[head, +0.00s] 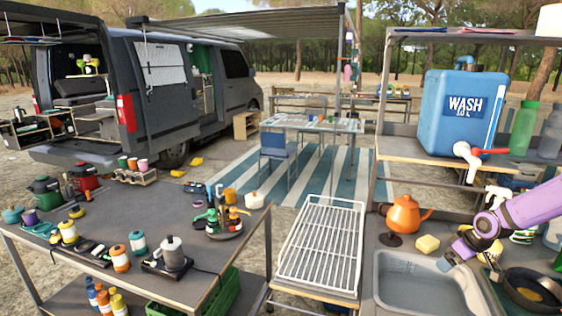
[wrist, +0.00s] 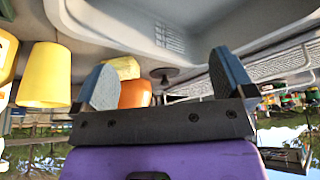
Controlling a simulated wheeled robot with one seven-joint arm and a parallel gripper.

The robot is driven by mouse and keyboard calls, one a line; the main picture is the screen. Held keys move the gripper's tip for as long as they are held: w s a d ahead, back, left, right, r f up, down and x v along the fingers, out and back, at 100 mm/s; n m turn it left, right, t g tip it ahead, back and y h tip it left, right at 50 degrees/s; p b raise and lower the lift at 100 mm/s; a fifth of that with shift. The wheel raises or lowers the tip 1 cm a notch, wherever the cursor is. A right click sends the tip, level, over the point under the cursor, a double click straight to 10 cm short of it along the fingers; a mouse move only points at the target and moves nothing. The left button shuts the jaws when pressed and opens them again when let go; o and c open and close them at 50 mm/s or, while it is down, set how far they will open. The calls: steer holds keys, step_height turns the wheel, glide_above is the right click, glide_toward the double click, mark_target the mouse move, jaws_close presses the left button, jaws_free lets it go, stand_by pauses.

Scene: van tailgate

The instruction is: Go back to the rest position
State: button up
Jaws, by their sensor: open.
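My gripper (head: 447,262) is at the right in the head view, at the end of my purple arm, over the right part of the grey wash basin (head: 410,283). In the wrist view my gripper (wrist: 163,72) shows two blue-grey fingers spread wide apart. It is open, with nothing held between the fingers. The wrist picture looks upside down, with the basin (wrist: 190,22) across the top.
An orange kettle (head: 405,214) and a yellow sponge (head: 427,244) stand behind the basin. A frying pan (head: 535,290) is to its right, a white dish rack (head: 320,245) to its left. A blue water tank (head: 455,115) with a tap is on the shelf above.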

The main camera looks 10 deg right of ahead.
steer(key=s+a+r+m+g+h, duration=0.15)
steer(key=s+a+r, duration=0.25)
steer(key=a+r, duration=0.7)
steer(key=s+a+r+g+h, duration=0.1)
steer(key=s+a+r+h, duration=0.45)
steer(key=r, duration=0.95)
steer(key=s+a+r+m+t+y, duration=0.1)
steer(key=s+a+r+y, duration=0.1)
steer(key=s+a+r, duration=0.3)
steer(key=s+a+r+m+t+y, duration=0.1)
steer(key=s+a+r+t+y, duration=0.1)
steer(key=s+a+r, duration=0.3)
steer(key=s+a+y, duration=0.1)
steer(key=s+a, duration=0.3)
steer(key=s, duration=0.3)
steer(key=shift+s, duration=0.3)
steer(key=shift+r, duration=0.1)
